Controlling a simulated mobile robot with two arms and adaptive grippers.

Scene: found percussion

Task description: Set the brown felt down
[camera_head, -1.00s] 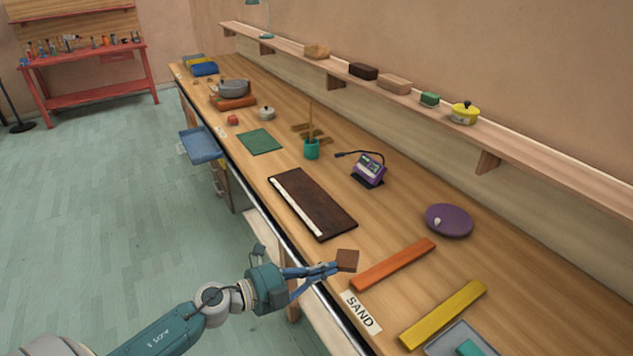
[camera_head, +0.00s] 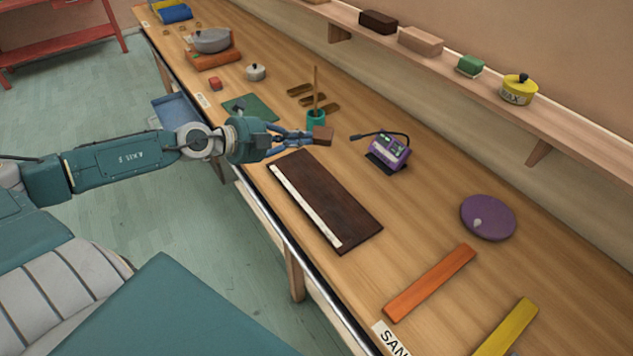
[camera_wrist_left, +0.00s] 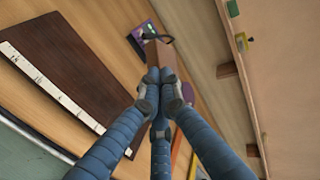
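The brown felt (camera_head: 322,135) is a small brown block at the tips of my left gripper (camera_head: 308,138). The gripper is shut on it and holds it over the bench, close to the upper end of a dark brown board with a pale strip (camera_head: 325,200). In the left wrist view the felt (camera_wrist_left: 161,58) sits between the closed blue fingers (camera_wrist_left: 160,78), with the dark board (camera_wrist_left: 65,65) to the left. The felt seems raised above the bench top. My right gripper is not in view.
A teal cup with a stick (camera_head: 316,118) stands just behind the felt. A green mat (camera_head: 248,107) lies farther along the bench. A purple device (camera_head: 389,152), a purple disc (camera_head: 488,217), an orange bar (camera_head: 430,283) and a yellow bar (camera_head: 507,328) lie to the right.

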